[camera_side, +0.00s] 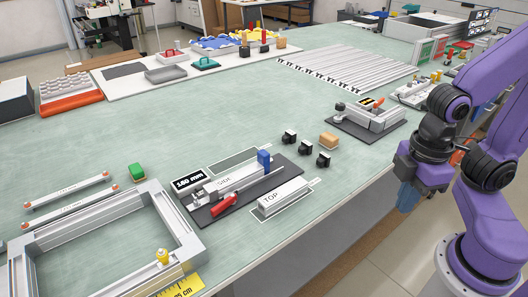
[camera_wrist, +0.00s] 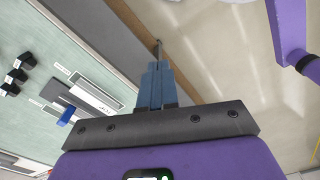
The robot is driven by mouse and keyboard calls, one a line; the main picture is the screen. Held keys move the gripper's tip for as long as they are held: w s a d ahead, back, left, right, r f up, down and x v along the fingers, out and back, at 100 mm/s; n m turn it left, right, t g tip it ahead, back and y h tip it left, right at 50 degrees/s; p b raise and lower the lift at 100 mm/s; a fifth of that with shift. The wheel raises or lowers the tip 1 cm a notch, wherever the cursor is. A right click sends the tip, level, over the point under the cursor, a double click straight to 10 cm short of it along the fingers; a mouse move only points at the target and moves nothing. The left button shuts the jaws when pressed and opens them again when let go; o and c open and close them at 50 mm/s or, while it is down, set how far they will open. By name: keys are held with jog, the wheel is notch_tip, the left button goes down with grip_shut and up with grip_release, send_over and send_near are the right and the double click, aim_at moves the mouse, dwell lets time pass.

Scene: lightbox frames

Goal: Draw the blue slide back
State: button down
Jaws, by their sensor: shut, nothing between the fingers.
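The blue slide (camera_side: 264,160) is a small upright blue block on a dark fixture plate (camera_side: 285,178), at the right end of a grey bar. A red handle (camera_side: 224,205) lies at the plate's front left. The blue slide also shows in the wrist view (camera_wrist: 67,115), at the left. My gripper (camera_side: 407,203) hangs beyond the table's right edge, well to the right of the slide and apart from it. Its blue fingers are shut and empty, and they show together in the wrist view (camera_wrist: 157,72).
A white bar marked TOP (camera_side: 283,198) lies just right of the fixture. Several black clips (camera_side: 306,147) and a tan block (camera_side: 328,140) stand behind it. Another fixture (camera_side: 370,118) stands near the table's right edge. An aluminium frame (camera_side: 100,240) fills the front left.

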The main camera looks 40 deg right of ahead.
jog(key=c, duration=1.1)
grip_release()
jog(key=shift+w+a, duration=0.15)
jog(key=shift+c, duration=0.2)
jog(key=o, duration=0.5)
jog(key=shift+w+a+r, duration=0.25)
jog(key=shift+w+a, duration=0.15)
jog(key=shift+w, duration=0.15)
jog(key=shift+c, duration=0.2)
jog(key=w+a+r+n, duration=0.15)
jog(key=w+a, duration=0.25)
jog(key=w, duration=0.4)
jog(key=n, duration=0.4)
send_over(264, 152)
notch_tip(264, 152, down, 17)
jog(key=shift+a+r, duration=0.1)
